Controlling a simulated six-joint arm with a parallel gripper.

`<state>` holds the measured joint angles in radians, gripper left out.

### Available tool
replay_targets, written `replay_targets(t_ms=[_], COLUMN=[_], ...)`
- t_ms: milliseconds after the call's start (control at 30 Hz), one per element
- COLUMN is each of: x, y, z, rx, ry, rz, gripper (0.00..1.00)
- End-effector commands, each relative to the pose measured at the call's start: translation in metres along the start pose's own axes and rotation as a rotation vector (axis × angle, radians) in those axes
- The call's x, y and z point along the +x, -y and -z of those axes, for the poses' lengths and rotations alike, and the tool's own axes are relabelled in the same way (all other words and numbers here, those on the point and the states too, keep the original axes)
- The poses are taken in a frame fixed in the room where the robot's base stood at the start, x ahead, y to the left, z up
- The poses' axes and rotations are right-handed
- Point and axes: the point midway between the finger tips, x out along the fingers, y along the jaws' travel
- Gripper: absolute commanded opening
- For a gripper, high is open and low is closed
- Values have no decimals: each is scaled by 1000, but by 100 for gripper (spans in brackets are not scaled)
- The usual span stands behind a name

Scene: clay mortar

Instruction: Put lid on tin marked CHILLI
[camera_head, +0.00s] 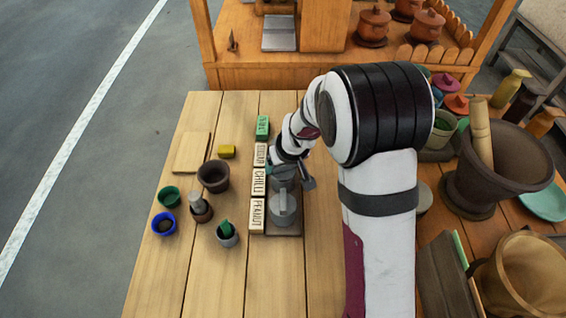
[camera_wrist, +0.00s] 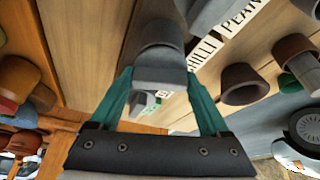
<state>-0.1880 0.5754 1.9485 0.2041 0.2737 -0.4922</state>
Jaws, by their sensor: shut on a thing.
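My gripper (camera_head: 289,177) is at the CHILLI label (camera_head: 258,180), just right of it in the head view. In the wrist view my gripper (camera_wrist: 160,98) has its teal fingers closed on the sides of a grey piece, which looks like the lid (camera_wrist: 158,68). A darker round grey shape lies beyond it; I cannot tell whether they touch. The CHILLI tin is mostly hidden by my gripper in the head view. A grey tin (camera_head: 282,211) with a raised handle on top stands beside the PEANUT label (camera_head: 257,214).
A large mortar (camera_head: 500,170) with a pestle (camera_head: 482,135) stands at the right. The table's front left is clear.

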Motion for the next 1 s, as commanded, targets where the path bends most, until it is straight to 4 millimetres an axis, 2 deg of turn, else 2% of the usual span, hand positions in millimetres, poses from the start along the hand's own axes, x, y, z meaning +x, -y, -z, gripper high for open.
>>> replay_targets(t_ms=[867, 900, 1000], x=[6, 6, 6], y=[0, 0, 0], z=[-3, -3, -2], rx=[-1, -1, -1], ry=[1, 0, 0], rz=[0, 0, 0], gripper=[26, 83, 100])
